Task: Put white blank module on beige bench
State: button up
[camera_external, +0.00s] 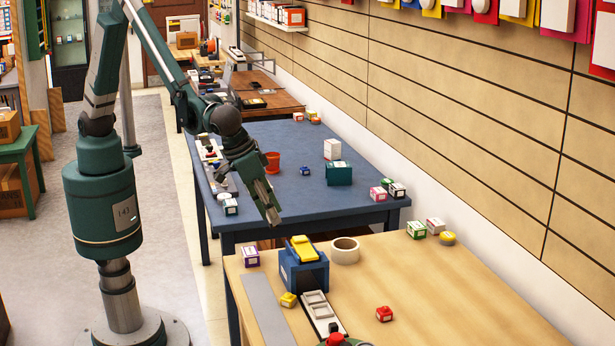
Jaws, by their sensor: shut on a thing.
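My gripper (270,210) points down and to the right, over the near edge of the blue table, close to the beige bench (480,290). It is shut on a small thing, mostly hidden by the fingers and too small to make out. I cannot tell any white blank module for certain in this view. A white frame strip (321,314) with rectangular openings lies on the beige bench, apart from my gripper.
The blue table (290,190) holds an orange cup (272,162) and a teal box (338,175).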

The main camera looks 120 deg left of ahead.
jog(key=shift+d+f, duration=0.1)
dwell(0.3)
jog(key=shift+f+b, duration=0.45)
jog(key=shift+f, duration=2.6)
jog(key=shift+f, duration=1.85)
jog(key=shift+f+b, duration=0.2)
jog(key=shift+b, duration=0.2)
jog(key=o, duration=0.8)
jog(key=shift+r, duration=0.2)
jog(key=shift+p+v, duration=0.9)
jog(key=shift+v, duration=5.1)
